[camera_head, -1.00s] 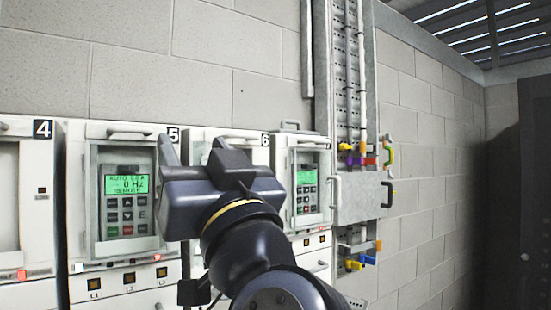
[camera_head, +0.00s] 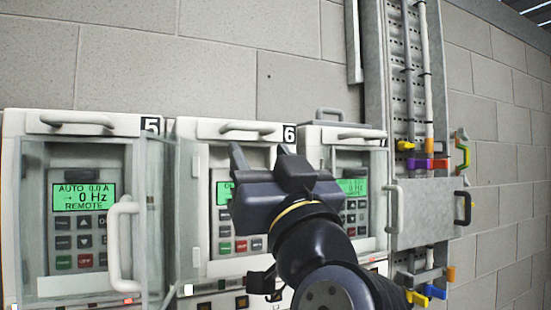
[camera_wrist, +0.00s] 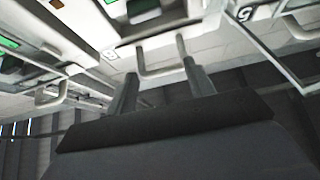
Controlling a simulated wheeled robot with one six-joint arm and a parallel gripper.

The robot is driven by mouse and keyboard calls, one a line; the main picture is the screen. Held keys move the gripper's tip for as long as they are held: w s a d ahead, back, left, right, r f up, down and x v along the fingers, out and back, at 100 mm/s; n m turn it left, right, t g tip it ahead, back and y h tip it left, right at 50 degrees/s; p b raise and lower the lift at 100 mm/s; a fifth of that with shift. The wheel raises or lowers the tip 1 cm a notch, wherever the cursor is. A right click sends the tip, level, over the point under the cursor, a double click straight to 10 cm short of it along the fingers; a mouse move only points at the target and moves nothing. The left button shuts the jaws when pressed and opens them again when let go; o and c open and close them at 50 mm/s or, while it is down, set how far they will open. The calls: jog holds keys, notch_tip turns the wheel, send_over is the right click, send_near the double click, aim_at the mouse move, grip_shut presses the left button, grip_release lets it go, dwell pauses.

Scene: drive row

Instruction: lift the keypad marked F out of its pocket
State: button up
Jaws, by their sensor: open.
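No letter F is legible in either view. Drive 6's keypad (camera_head: 226,225), with a green screen and small buttons, is partly hidden behind my gripper (camera_head: 260,155), so its marking cannot be read. Another keypad (camera_head: 353,205) shows in the drive to the right, also partly covered. The drive 5 keypad (camera_head: 84,225) reads AUTO, 0 Hz, REMOTE. My gripper is open and empty in front of drive 6, its fingers pointing up and apart. In the wrist view, the fingers (camera_wrist: 160,72) show near a pale U-shaped handle; contact cannot be told.
A clear cover with a white handle (camera_head: 121,240) stands at drive 5. Grey handles (camera_head: 248,128) top the drives. A metal box (camera_head: 430,215) and cable tray (camera_head: 400,60) with coloured clips are at right. The block wall above the drives is clear.

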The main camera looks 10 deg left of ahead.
jog(key=w+a+f+b, duration=0.3)
jog(key=w+b, duration=0.1)
jog(key=w, duration=0.1)
jog(key=shift+w+a+f+b, duration=0.3)
jog(key=shift+w+f+b, duration=0.05)
jog(key=shift+f+b, duration=0.05)
dwell(0.5)
jog(key=shift+c, duration=0.3)
jog(key=c, duration=0.8)
jog(key=shift+o, duration=0.2)
jog(key=shift+r, duration=0.15)
jog(key=shift+r+p, duration=1.3)
jog(key=shift+p, duration=0.05)
jog(key=shift+f, duration=0.1)
